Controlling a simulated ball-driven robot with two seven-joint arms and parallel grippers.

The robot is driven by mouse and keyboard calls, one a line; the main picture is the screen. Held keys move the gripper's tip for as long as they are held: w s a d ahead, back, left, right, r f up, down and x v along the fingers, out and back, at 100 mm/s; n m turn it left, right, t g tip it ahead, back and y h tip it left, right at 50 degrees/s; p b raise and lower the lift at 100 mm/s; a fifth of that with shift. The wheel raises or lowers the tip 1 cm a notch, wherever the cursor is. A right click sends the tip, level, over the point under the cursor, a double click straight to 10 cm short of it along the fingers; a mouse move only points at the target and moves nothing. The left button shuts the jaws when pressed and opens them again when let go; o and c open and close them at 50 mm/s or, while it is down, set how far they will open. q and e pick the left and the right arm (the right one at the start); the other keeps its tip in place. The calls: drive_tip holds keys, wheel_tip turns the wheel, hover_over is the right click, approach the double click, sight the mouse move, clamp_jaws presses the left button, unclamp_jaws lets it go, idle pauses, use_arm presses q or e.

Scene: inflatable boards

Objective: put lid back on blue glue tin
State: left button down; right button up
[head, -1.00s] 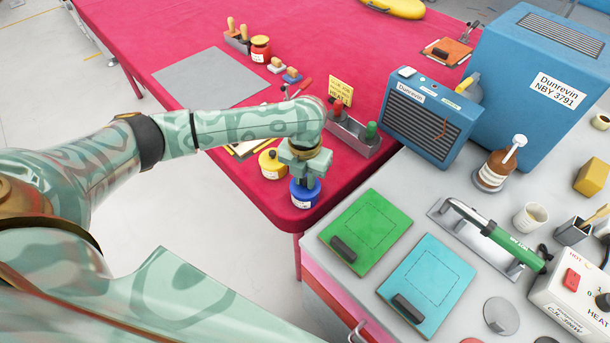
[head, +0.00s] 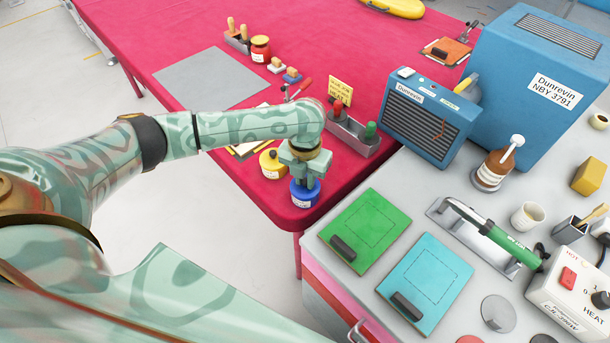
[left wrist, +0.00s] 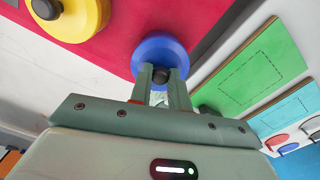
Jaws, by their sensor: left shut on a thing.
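The blue glue tin (head: 304,198), with a white label, stands upright near the front corner of the red table. My left gripper (head: 305,180) points down directly over it. In the left wrist view, the round blue lid (left wrist: 158,44) lies beyond my left fingers (left wrist: 160,88), which are shut on its dark knob (left wrist: 160,74). The lid is at the top of the tin; the fingers partly cover it in the head view, and I cannot tell whether it is fully seated. My right gripper is in neither view.
A yellow tin (head: 270,166) stands close behind and left of the blue tin. A grey metal tray (head: 352,138) with red and green bottles is behind right. The grey bench, with a green board (head: 372,222) and a turquoise board (head: 440,272), begins just to the right.

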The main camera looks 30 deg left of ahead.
use_arm(q)
drive_tip(key=shift+p, duration=0.35)
idle(0.5)
drive_tip(key=c, duration=0.8)
unclamp_jaws()
drive_tip(key=shift+o, duration=0.2)
wheel_tip(320, 180, up, 7)
drive_tip(key=p, duration=0.7)
drive_tip(key=shift+p, duration=0.3)
drive_tip(key=shift+c, duration=0.6)
clamp_jaws()
